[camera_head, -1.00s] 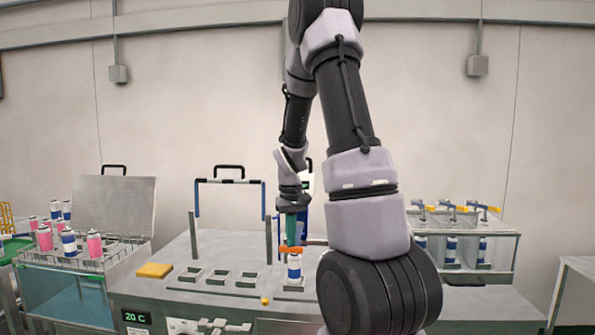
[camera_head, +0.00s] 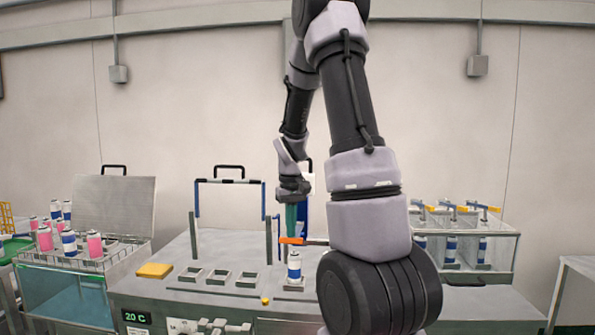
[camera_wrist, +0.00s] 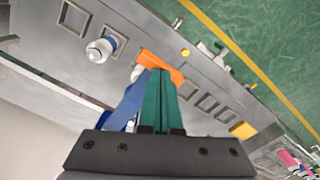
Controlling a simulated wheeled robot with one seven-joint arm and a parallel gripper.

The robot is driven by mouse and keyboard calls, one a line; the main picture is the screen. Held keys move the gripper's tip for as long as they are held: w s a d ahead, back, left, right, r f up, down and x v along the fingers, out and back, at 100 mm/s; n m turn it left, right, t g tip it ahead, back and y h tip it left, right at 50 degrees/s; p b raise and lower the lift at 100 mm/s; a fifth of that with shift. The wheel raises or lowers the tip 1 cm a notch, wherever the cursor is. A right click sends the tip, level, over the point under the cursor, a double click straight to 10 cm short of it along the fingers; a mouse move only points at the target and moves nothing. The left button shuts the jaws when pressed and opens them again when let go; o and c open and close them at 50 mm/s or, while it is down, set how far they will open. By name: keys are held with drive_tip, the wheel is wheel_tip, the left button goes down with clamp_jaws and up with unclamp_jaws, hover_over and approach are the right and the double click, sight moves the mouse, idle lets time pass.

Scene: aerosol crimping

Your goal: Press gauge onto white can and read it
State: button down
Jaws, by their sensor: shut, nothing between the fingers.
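The white can (camera_head: 294,267) with a blue band stands upright in a square holder on the grey bench; it also shows in the wrist view (camera_wrist: 97,51). My gripper (camera_head: 291,236) is shut, green fingers pointing down, above the can. An orange bar (camera_head: 292,241) lies at the fingertips, with a small gap between it and the can top. The bar also shows across the fingertips in the wrist view (camera_wrist: 158,62). Whether it is the gauge or a lever, and whether the fingers touch it, I cannot tell. No gauge reading is legible.
Empty square holders (camera_head: 219,276) and a yellow block (camera_head: 154,270) lie left of the can. An upright frame (camera_head: 229,182) stands behind. A rack of pink and white cans (camera_head: 75,248) is at left, cans under orange handles (camera_head: 451,246) at right. A display (camera_head: 136,317) reads 20 C.

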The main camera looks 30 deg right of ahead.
wheel_tip(320, 180, up, 11)
drive_tip(key=w+d, duration=0.1)
drive_tip(key=shift+w, duration=0.2)
drive_tip(key=shift+r, duration=0.2)
idle(0.3)
drive_tip(key=s+a+r+m+t, duration=0.1)
drive_tip(key=s+a+r+t, duration=0.1)
drive_tip(key=s, duration=0.4)
drive_tip(key=s+a+r+m+t+y, duration=0.1)
drive_tip(key=s+a+r+t, duration=0.1)
drive_tip(key=s+a+r, duration=0.2)
drive_tip(key=s+a+r+m+t+y, duration=0.1)
drive_tip(key=s+a+r+t, duration=0.2)
drive_tip(key=s+a, duration=0.4)
drive_tip(key=s+r, duration=0.1)
drive_tip(key=s, duration=0.1)
drive_tip(key=shift+s+a, duration=0.25)
drive_tip(key=shift+s, duration=0.1)
